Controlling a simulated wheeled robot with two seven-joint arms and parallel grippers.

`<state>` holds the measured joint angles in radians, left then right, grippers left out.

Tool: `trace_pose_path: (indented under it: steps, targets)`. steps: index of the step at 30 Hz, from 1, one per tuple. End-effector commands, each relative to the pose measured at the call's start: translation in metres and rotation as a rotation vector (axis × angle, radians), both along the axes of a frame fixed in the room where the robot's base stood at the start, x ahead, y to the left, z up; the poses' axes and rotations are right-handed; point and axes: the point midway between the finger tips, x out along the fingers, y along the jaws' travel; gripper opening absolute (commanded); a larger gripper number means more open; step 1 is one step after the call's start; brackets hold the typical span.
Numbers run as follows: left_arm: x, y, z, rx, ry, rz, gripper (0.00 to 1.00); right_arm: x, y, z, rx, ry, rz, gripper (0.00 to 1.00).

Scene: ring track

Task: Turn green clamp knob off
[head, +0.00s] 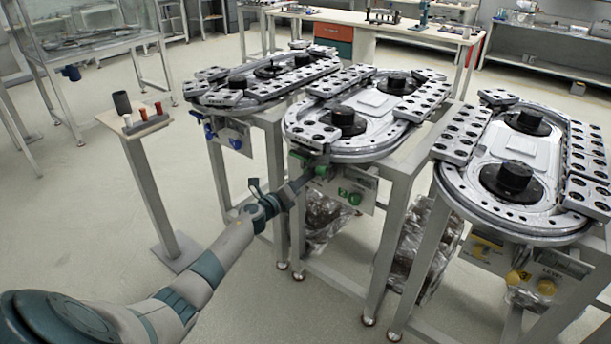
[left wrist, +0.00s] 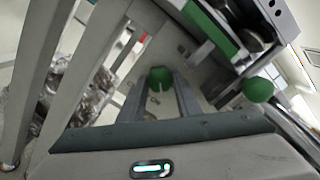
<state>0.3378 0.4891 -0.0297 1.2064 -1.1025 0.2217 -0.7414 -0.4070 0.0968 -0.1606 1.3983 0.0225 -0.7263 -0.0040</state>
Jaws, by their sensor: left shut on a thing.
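The middle ring track (head: 352,150) carries a front panel (head: 362,178) with green knobs below its rim. My left gripper (head: 312,174) reaches this panel from the left. In the left wrist view, a green clamp knob (left wrist: 160,78) sits between the tips of my left fingers (left wrist: 160,92), which are shut on it. Fingers and arm partly hide this knob in the head view. A second green knob (left wrist: 258,90) shows to the right in the wrist view, clear of the fingers. Other green knobs (head: 355,198) show on the panel's lower right. My right gripper is not in view.
A left track (head: 205,100) has blue knobs (head: 235,143), and a right track (head: 478,205) has yellow knobs (head: 546,287). Metal table legs (head: 385,255) stand below the tracks.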

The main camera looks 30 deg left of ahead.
Motion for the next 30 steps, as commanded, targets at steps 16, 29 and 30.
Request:
trace_pose_path:
  steps: [16,29,30]
  targets:
    - [0.000,0.000,0.002,-0.505,0.041,0.002,0.08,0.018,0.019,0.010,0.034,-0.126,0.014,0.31]
    - [0.000,0.000,0.002,-0.733,0.058,0.001,0.08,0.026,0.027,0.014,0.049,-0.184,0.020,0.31]
    - [0.000,0.000,0.002,-0.742,0.058,0.002,0.08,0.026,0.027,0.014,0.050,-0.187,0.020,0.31]
